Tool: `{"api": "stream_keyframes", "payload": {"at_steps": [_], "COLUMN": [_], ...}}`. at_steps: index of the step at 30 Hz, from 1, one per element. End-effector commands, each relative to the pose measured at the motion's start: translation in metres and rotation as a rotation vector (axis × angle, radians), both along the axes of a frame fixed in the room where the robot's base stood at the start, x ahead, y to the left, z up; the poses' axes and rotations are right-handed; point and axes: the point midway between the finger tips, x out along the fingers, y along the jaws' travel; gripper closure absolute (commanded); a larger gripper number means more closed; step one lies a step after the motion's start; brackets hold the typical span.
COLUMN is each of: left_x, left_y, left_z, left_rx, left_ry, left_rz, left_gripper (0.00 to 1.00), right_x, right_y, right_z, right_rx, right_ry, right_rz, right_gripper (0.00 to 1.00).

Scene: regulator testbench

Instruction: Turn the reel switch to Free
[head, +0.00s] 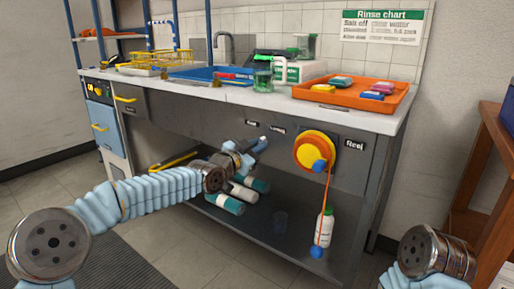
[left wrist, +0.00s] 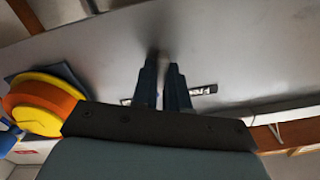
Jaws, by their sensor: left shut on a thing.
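The yellow and orange reel (head: 312,148) hangs on the dark front panel of the bench, beside a "Reel" label (head: 354,145). Two small labels, a left one (head: 252,123) and a right one (head: 278,129), sit left of the reel; their words are too small to read surely. My left gripper (head: 264,142) is at the panel just below these labels, its fingers shut on the reel switch, which the fingers hide. In the left wrist view the fingers (left wrist: 162,78) point at the grey panel, with a label (left wrist: 203,90) to their right and the reel (left wrist: 40,103) at left. My right gripper is out of view.
An orange cord (head: 326,205) hangs from the reel to a blue ball (head: 316,252), near a white bottle (head: 325,228) on the lower shelf. Teal-and-white cylinders (head: 224,203) lie below my left arm. An orange tray (head: 350,97) stands on the worktop.

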Motion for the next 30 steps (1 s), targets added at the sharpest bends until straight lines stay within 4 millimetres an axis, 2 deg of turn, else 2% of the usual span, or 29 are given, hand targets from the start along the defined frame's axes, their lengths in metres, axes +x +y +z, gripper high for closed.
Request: {"api": "stream_keyframes", "payload": {"at_steps": [30], "left_x": [-0.001], "left_y": [-0.002], "left_z": [-0.003], "left_rx": [-0.761], "left_ry": [0.556], "left_rz": [-0.001], "left_gripper": [1.00], "right_x": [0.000], "right_y": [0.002], "right_z": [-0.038], "right_rx": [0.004], "right_ry": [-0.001], "right_rz": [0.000], "right_gripper": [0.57]}}
